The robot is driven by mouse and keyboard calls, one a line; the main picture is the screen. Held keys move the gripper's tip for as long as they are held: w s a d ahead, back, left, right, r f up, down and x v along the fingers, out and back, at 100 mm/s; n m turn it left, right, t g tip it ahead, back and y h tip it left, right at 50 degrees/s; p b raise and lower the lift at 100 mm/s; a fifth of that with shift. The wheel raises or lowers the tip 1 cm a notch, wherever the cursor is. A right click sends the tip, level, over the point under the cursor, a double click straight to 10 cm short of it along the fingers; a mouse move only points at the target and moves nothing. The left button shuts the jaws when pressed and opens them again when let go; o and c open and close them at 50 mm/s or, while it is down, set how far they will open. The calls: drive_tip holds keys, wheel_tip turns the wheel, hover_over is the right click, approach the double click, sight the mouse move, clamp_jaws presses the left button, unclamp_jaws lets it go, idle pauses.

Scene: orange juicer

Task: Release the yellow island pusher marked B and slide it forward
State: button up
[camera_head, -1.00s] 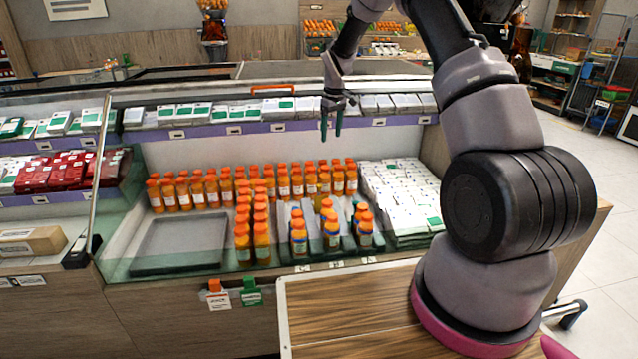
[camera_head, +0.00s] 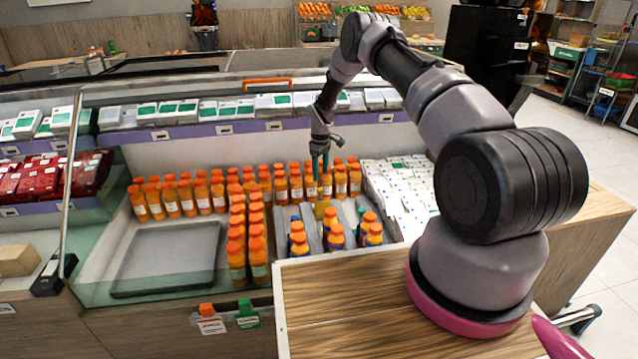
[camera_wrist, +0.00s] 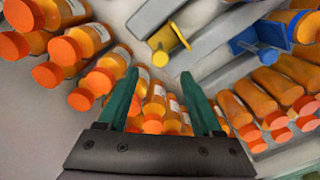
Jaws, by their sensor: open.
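The yellow island pusher (camera_wrist: 170,38) shows in the wrist view between grey lane dividers, above and slightly right of my fingertips. In the head view it is a small yellow patch (camera_head: 321,208) in the middle lane, behind orange-capped bottles. I cannot read the letter B on it. My gripper (camera_wrist: 160,80) is open, with its two green fingers apart and nothing held between them. In the head view my gripper (camera_head: 319,172) points down over the back row of juice bottles, a little above and behind the pusher, apart from it.
Orange-capped bottles (camera_head: 257,252) stand in rows left of and behind the lanes. A blue pusher (camera_wrist: 264,54) sits in a neighbouring lane. White boxes (camera_head: 398,195) lie to the right. An empty dark tray (camera_head: 165,262) is at left. A shelf edge (camera_head: 240,128) runs above.

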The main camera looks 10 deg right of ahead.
sight(320, 189)
wheel_tip(320, 189, down, 7)
drive_tip(key=shift+r, duration=0.1)
idle(0.3)
clamp_jaws()
idle(1.3)
